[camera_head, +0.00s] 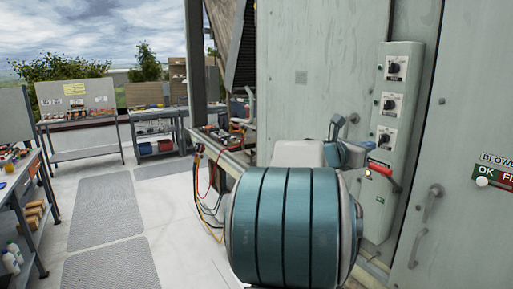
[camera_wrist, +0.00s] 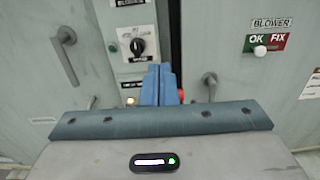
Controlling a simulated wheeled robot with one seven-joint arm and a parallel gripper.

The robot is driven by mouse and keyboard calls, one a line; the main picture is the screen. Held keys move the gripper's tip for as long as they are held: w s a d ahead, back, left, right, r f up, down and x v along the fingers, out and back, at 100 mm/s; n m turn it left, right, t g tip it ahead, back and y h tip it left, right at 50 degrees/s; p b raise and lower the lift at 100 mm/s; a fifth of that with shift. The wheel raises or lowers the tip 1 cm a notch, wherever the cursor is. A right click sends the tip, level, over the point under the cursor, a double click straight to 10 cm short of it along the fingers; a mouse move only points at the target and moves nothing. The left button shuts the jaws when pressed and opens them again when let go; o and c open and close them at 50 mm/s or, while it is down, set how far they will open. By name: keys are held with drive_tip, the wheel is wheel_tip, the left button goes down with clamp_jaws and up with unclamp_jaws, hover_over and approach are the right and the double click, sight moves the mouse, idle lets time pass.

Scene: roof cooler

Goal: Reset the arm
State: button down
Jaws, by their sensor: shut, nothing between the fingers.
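My gripper (camera_wrist: 157,70) shows in the wrist view with its two blue fingers pressed together and nothing between them. In the head view my gripper (camera_head: 366,146) is partly hidden behind my own arm, in front of the grey cabinet. The fingers point toward a narrow switch panel (camera_head: 404,75) with several black rotary knobs. A red-handled lever (camera_head: 379,170) sits low on this panel, close to the fingers. In the wrist view a bit of red (camera_wrist: 181,95) shows just right of the fingers; the fingers hide part of it. I cannot tell if they touch.
Cabinet doors with handles (camera_head: 432,203) flank the panel. A blower sign with an OK/FIX slider (camera_head: 483,181) is at the right. Workbenches (camera_head: 85,151) stand at the left and back. A shelf with cables (camera_head: 209,190) is beside my arm. The floor at left (camera_head: 100,215) is clear.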

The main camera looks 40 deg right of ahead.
drive_tip(key=shift+f, duration=0.1)
drive_tip(key=w+a+f+m+t+y, duration=0.1)
drive_tip(key=a+f+m+t+y, duration=0.1)
drive_tip(key=a+f+m+y, duration=0.55)
drive_tip(key=w+a+f+m+t+y, duration=0.1)
drive_tip(key=a+f+m+t+y, duration=0.1)
drive_tip(key=a+f, duration=0.95)
drive_tip(key=s+a+f+m+y, duration=0.1)
drive_tip(key=s+a+m+y, duration=0.1)
drive_tip(key=a, duration=0.8)
drive_tip(key=s+a+f+m+t+y, duration=0.1)
drive_tip(key=s+a+f+m+y, duration=0.1)
drive_tip(key=a, duration=0.8)
drive_tip(key=s+a+f+m+y, duration=0.2)
drive_tip(key=a+m+y, duration=0.1)
drive_tip(key=a, duration=0.7)
drive_tip(key=shift+s+a+t+y+b, duration=0.3)
drive_tip(key=shift+y+b, duration=0.15)
drive_tip(key=shift+y, duration=0.3)
drive_tip(key=shift+d+f, duration=0.1)
